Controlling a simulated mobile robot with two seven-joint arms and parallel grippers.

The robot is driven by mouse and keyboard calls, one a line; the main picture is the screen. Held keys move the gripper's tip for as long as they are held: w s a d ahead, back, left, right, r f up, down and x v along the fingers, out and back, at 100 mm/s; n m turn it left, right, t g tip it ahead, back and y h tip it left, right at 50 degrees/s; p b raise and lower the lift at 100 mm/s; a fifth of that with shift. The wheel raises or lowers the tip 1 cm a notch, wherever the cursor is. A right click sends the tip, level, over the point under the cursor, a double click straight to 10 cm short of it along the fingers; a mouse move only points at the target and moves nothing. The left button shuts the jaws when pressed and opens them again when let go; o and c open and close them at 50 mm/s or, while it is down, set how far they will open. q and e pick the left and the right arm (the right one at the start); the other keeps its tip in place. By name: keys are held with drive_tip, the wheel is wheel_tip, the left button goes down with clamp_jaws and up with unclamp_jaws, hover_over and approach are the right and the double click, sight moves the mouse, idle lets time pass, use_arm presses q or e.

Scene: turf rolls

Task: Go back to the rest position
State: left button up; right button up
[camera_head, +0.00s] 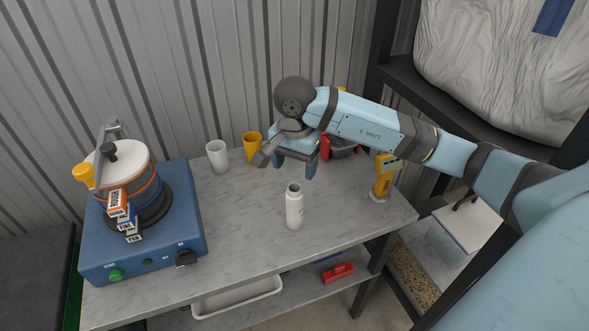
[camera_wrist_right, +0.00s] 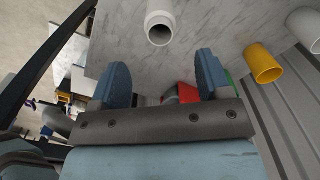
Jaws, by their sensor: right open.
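My right gripper (camera_head: 295,168) hangs over the back of the grey marbled table (camera_head: 245,215), with its arm reaching in from the right. In the right wrist view the two blue fingers of the gripper (camera_wrist_right: 163,76) are spread apart with nothing held between them. A white open-necked bottle (camera_head: 294,212) stands upright on the table in front of the gripper, apart from it. The bottle also shows in the wrist view (camera_wrist_right: 159,30), beyond the fingers. My left gripper is not in view.
A white cup (camera_head: 217,157) and a yellow cup (camera_head: 251,149) stand left of the gripper. A red thing (camera_head: 325,147) is partly hidden behind it. A yellow tool (camera_head: 383,178) stands at the right.

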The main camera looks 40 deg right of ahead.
idle(0.4)
drive_tip(key=s+a+f+m+g+y+p, duration=0.1)
drive_tip(key=s+a+m+y, duration=0.15)
drive_tip(key=a+y, duration=0.35)
drive_tip(key=s+a+f+m+g+y+p, duration=0.1)
drive_tip(key=s+a+y+p, duration=0.2)
drive_tip(key=a, duration=0.6)
drive_tip(key=s+a+r+m+t+y, duration=0.4)
drive_tip(key=a+m+y, duration=0.3)
drive_tip(key=m+y, duration=0.4)
drive_tip(key=w+d+f+m+t+h+p, duration=0.2)
drive_tip(key=d+m+t+h, duration=0.15)
drive_tip(key=m+t, duration=0.6)
drive_tip(key=w+d+f+m+t+h+p, duration=0.15)
drive_tip(key=m+t+h, duration=0.3)
drive_tip(key=m, duration=1.05)
drive_tip(key=s+d+f+m+g+h+p, duration=0.1)
drive_tip(key=s+d+f+m+g+h, duration=0.1)
drive_tip(key=s+f+m+h, duration=0.2)
drive_tip(key=s+d+f+m+g+h, duration=0.3)
drive_tip(key=s+f+m, duration=0.5)
drive_tip(key=f+m, duration=0.5)
drive_tip(key=shift+s+d+m+h+p, duration=0.15)
drive_tip(key=shift+s+m+h+p, duration=0.15)
drive_tip(key=shift+h, duration=0.6)
